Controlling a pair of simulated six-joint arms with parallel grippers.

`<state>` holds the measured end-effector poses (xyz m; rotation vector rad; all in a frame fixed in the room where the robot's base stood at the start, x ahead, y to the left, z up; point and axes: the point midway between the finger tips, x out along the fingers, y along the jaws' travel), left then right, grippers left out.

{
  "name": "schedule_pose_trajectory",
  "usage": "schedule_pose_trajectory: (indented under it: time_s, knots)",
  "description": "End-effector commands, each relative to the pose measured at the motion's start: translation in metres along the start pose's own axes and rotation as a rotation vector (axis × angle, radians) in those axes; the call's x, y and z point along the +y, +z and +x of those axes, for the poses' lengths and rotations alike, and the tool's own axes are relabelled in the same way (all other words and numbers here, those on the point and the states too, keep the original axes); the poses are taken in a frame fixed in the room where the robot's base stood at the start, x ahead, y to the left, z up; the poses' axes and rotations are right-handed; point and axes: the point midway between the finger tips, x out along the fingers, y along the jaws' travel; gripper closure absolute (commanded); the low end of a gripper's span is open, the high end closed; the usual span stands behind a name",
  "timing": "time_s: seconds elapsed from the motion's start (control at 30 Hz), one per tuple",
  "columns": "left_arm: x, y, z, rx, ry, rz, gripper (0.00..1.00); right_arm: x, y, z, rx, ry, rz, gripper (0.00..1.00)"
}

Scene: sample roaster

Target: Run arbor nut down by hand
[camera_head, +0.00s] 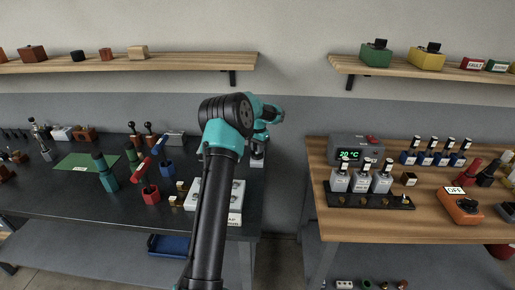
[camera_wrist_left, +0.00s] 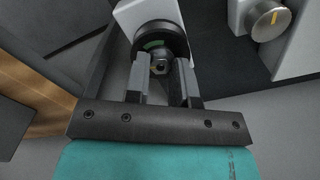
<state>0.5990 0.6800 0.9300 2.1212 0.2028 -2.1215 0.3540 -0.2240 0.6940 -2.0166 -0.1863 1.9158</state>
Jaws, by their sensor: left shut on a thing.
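The arbor nut (camera_wrist_left: 159,66) is a small metal hex piece between my left fingertips in the left wrist view. It sits in front of a dark round disc (camera_wrist_left: 152,33) with a green mark, on a pale machine body (camera_wrist_left: 126,12). My left gripper (camera_wrist_left: 162,72) is shut on the nut, one finger on each side. In the head view my left gripper (camera_head: 259,143) is at the right back of the dark bench, over a small dark and pale machine (camera_head: 257,158); the nut is too small to make out there. My right gripper is not in view.
A pale box with a metal knob (camera_wrist_left: 270,20) stands beside the machine in the left wrist view.

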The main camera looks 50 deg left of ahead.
Motion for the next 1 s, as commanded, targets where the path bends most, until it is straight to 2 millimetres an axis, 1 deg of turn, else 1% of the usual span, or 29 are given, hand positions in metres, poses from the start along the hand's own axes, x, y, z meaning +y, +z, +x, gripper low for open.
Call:
schedule_pose_trajectory:
  time_s: [0.2, 0.4, 0.87, 0.9, 1.0]
  knots:
    - [0.0002, -0.0001, -0.0002, 0.001, 0.000, 0.138, 1.00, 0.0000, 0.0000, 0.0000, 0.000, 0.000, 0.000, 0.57]
    - [0.0004, -0.0001, -0.0002, 0.001, 0.000, 0.207, 1.00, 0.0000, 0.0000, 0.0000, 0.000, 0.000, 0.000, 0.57]
    - [0.0004, 0.0000, -0.0002, 0.001, 0.000, 0.227, 1.00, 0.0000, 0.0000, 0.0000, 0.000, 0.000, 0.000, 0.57]
    - [0.0004, 0.0000, -0.0002, 0.001, 0.000, 0.226, 0.76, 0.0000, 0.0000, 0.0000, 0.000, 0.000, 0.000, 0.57]
    - [0.0004, 0.0000, -0.0002, 0.001, 0.000, 0.226, 0.67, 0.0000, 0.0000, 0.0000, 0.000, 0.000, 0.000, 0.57]
